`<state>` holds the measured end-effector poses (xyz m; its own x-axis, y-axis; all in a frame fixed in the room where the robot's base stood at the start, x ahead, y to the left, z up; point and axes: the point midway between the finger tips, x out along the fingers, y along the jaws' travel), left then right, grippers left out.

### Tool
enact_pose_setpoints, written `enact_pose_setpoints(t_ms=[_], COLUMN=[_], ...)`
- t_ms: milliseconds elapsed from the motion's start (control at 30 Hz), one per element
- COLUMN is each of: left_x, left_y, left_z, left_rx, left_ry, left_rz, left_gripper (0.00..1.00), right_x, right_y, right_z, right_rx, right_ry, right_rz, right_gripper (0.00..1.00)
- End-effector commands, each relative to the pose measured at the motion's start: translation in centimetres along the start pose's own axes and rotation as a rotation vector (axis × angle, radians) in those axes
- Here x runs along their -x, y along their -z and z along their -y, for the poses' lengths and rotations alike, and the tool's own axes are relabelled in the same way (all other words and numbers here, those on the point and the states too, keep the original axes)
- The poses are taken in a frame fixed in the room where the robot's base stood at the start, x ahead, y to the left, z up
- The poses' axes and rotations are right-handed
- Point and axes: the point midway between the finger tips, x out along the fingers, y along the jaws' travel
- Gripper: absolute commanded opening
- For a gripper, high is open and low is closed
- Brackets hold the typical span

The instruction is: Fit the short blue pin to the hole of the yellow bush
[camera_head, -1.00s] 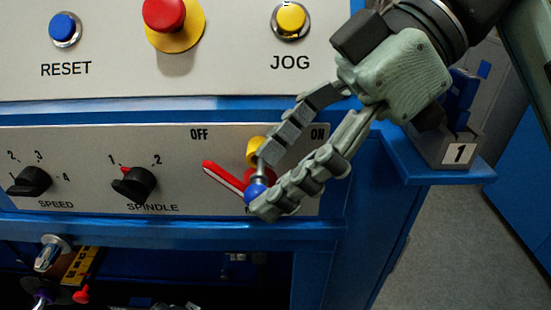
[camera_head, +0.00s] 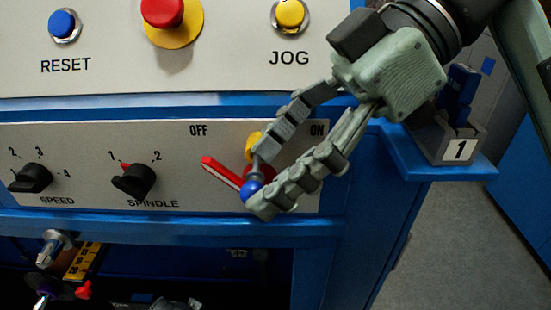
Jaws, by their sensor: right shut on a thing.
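My right gripper (camera_head: 262,180) comes in from the upper right and hangs in front of the switch panel. It is shut on a short pin with a round blue end (camera_head: 251,190) and a grey shank, which shows at the fingertips with the blue end down. A yellow rounded part (camera_head: 253,143) shows at the upper fingertip, partly hidden by it. I cannot tell whether it is the yellow bush, or whether the pin touches it. No hole is visible in it. My left gripper is out of view.
A red lever (camera_head: 221,172) is partly behind my fingers. Black SPEED (camera_head: 31,178) and SPINDLE (camera_head: 135,180) knobs are to the left. A blue ledge (camera_head: 440,168) carries a holder marked 1 (camera_head: 460,150). Below, a dark recess holds a yellow block (camera_head: 82,262) and small parts.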

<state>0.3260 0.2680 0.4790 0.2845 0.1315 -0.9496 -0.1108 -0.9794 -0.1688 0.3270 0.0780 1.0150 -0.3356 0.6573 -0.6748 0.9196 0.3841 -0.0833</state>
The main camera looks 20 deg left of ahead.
Motion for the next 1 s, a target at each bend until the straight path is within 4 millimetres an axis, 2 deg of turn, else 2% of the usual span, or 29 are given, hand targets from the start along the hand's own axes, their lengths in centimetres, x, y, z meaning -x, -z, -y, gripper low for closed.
enact_pose_setpoints(t_ms=[33,767,867,1000], left_x=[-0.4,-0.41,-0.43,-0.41], left_y=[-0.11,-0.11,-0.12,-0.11], left_z=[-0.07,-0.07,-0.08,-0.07], left_rx=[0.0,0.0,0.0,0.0], left_ry=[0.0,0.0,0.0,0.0], left_rz=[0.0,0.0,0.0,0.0], left_gripper=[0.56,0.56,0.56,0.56], right_x=[-1.56,-2.26,-2.38,-2.38], right_y=[-2.2,-2.81,-2.88,-2.87], right_z=[-0.83,-0.77,-0.7,-0.7], right_rx=[-0.054,-0.073,-0.076,-0.076], right_ry=[0.015,0.041,0.046,0.047], right_rz=[0.041,0.04,0.039,0.038], right_gripper=[0.37,0.37,0.4,0.38])
